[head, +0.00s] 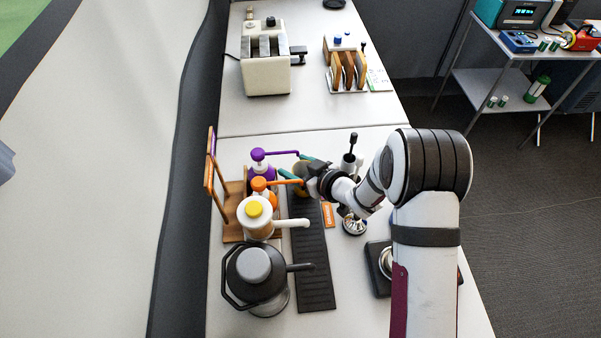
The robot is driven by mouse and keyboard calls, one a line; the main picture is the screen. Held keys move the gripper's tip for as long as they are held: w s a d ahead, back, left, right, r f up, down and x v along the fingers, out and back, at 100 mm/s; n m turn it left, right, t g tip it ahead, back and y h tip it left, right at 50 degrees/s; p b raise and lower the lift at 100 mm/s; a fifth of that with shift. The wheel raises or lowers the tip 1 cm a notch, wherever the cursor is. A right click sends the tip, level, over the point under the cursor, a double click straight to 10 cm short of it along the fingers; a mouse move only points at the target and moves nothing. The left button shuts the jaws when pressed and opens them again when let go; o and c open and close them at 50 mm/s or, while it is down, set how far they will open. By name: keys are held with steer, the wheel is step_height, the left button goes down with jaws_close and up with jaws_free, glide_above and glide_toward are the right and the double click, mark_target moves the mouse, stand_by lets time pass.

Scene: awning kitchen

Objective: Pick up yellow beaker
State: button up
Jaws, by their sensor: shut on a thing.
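My gripper (293,166) reaches in from the right, with its teal fingers pointing left over the dark ribbed mat. It is shut on a small dull-yellow thing, the yellow beaker (299,170), of which only a little shows. The gripper body and the orange pump's spout hide most of the beaker. I cannot tell whether its base touches the mat or is lifted.
Left of the gripper stand a purple-topped pump bottle (262,169), an orange-topped one (259,184), a white yellow-lidded pot (257,217) and a dark kettle (256,275). A toaster (265,70) is farther back.

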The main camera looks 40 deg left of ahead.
steer(key=shift+r, duration=0.1)
steer(key=shift+r, duration=0.45)
steer(key=shift+d, duration=0.3)
steer(key=d, duration=0.3)
steer(key=s+d, duration=0.1)
steer(key=d, duration=0.3)
steer(key=shift+s, duration=0.2)
step_height(320, 180, up, 14)
steer(key=shift+d, duration=0.1)
steer(key=shift+d, duration=0.1)
stand_by(2.6)
